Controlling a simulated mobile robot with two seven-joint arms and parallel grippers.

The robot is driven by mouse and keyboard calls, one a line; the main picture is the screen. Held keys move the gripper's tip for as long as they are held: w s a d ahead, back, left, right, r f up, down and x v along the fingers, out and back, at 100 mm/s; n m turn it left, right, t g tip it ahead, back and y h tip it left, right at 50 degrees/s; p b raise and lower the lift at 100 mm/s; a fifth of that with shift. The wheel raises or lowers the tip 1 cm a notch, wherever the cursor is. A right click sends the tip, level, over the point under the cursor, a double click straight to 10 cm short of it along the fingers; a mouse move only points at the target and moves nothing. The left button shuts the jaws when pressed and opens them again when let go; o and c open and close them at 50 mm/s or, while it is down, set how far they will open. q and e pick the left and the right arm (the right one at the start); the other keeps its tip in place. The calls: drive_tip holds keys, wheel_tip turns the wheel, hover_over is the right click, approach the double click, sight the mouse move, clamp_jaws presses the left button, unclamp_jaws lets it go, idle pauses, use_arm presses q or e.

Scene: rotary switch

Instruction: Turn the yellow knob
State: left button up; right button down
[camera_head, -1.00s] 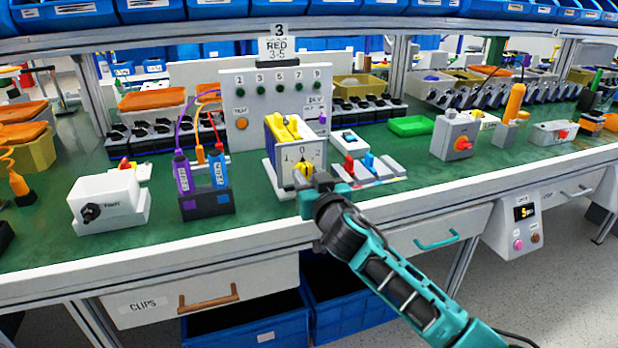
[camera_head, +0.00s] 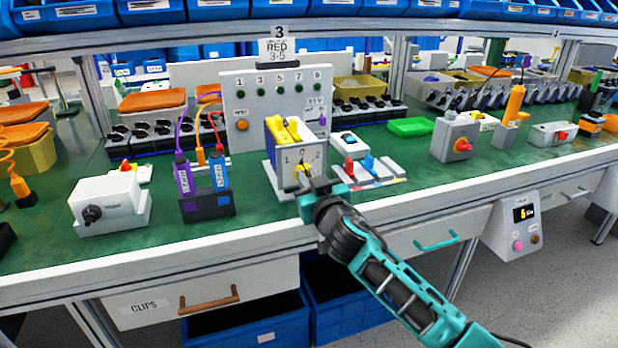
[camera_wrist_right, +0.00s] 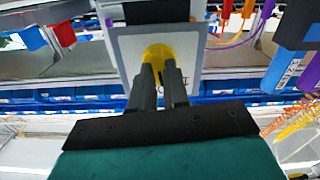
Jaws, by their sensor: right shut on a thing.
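The yellow knob (camera_wrist_right: 157,53) sits on the pale front plate (camera_wrist_right: 187,48) of a switch box, and the wrist view shows it between my right gripper's fingers. My right gripper (camera_wrist_right: 160,76) is shut on the knob. In the head view the switch box (camera_head: 312,158) stands near the bench's front edge, with yellow parts on top. There my right gripper (camera_head: 308,184) covers most of the knob. The knob's exact angle is hard to tell. My left gripper is not in view.
A holder with purple and blue handles (camera_head: 205,200) stands left of the switch box. Red and blue levers (camera_head: 360,164) are close on its right. A white box with a black knob (camera_head: 108,202) is further left. Green bench top (camera_head: 262,222) is bare in front.

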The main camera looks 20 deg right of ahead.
drive_tip(key=n+p, duration=0.1)
drive_tip(key=n, duration=0.3)
drive_tip(key=shift+a+n+p, duration=0.1)
drive_tip(key=shift+n+p, duration=0.25)
drive_tip(key=shift+n, duration=0.05)
drive_tip(key=shift+n+p, duration=0.35)
drive_tip(key=shift+n, duration=0.95)
drive_tip(key=shift+f, duration=0.1)
drive_tip(key=c, duration=1.1)
unclamp_jaws()
drive_tip(key=shift+s, duration=0.1)
